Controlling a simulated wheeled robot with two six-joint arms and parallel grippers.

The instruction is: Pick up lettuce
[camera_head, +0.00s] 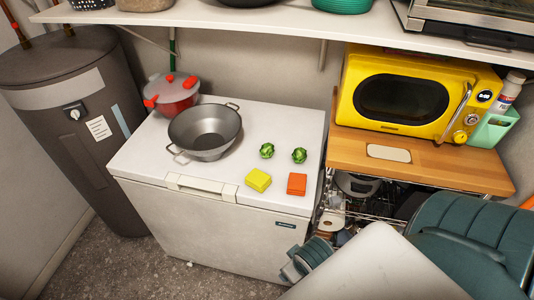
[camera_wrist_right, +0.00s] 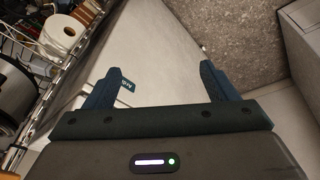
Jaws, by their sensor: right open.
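Two small green lettuces, one on the left (camera_head: 267,150) and one on the right (camera_head: 299,155), sit apart on the white chest freezer's lid (camera_head: 190,108). A yellow block (camera_head: 258,180) and an orange block (camera_head: 297,184) lie in front of them. My right gripper (camera_wrist_right: 163,82) is open and empty; its two dark fingers are spread in the right wrist view. In the head view, the right gripper (camera_head: 292,266) is low beside the freezer's front right corner, below the lid and well away from the lettuces. My left gripper is not in view.
A grey wok (camera_head: 205,130) and a red pot (camera_head: 172,92) stand on the lid's left part. A yellow microwave (camera_head: 415,93) sits on a wooden shelf at right, above a wire rack (camera_wrist_right: 62,75). A white shelf (camera_head: 290,22) hangs above the freezer.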

